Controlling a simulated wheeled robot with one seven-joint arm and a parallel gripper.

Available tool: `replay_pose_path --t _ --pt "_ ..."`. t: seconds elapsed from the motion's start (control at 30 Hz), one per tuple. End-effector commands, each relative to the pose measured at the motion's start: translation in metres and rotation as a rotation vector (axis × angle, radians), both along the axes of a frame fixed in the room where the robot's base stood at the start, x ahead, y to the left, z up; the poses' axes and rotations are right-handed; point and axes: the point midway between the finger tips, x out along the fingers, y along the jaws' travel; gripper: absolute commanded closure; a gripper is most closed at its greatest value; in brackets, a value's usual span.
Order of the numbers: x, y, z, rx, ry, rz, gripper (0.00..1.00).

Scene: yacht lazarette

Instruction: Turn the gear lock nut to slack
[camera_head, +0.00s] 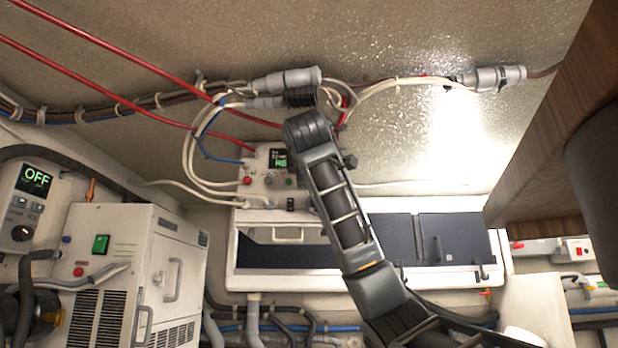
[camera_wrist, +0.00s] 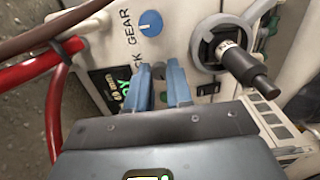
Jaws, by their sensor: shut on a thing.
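My gripper (camera_wrist: 160,72) shows in the wrist view as two blue fingers, with their tips at the white control panel (camera_wrist: 102,58). They are shut on a small dark piece between the tips, taken as the gear lock nut (camera_wrist: 158,71); the fingers hide most of it. The printed word GEAR and letters ending in "CK" run beside it. A blue dial (camera_wrist: 151,22) with a white line sits just above the tips. In the head view, the panel (camera_head: 258,170) is partly behind my arm, which hides the gripper and nut.
A grey ring with a black handle (camera_wrist: 245,68) stands close right of the fingers. Red cable (camera_wrist: 57,110) passes at left. In the head view, a white cabinet (camera_head: 130,235) stands at left and a wooden edge (camera_head: 560,120) juts in at right.

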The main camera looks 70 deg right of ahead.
Motion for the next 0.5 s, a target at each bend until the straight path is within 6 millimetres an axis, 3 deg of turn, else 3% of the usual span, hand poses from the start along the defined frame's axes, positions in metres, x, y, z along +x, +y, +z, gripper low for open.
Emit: replay_pose_path --t 0.27,0.5 --pt "0.0007 0.0004 -0.0007 0.001 0.0 0.002 0.55" --pt "0.0003 0.0006 -0.0005 0.001 0.0 0.001 0.54"
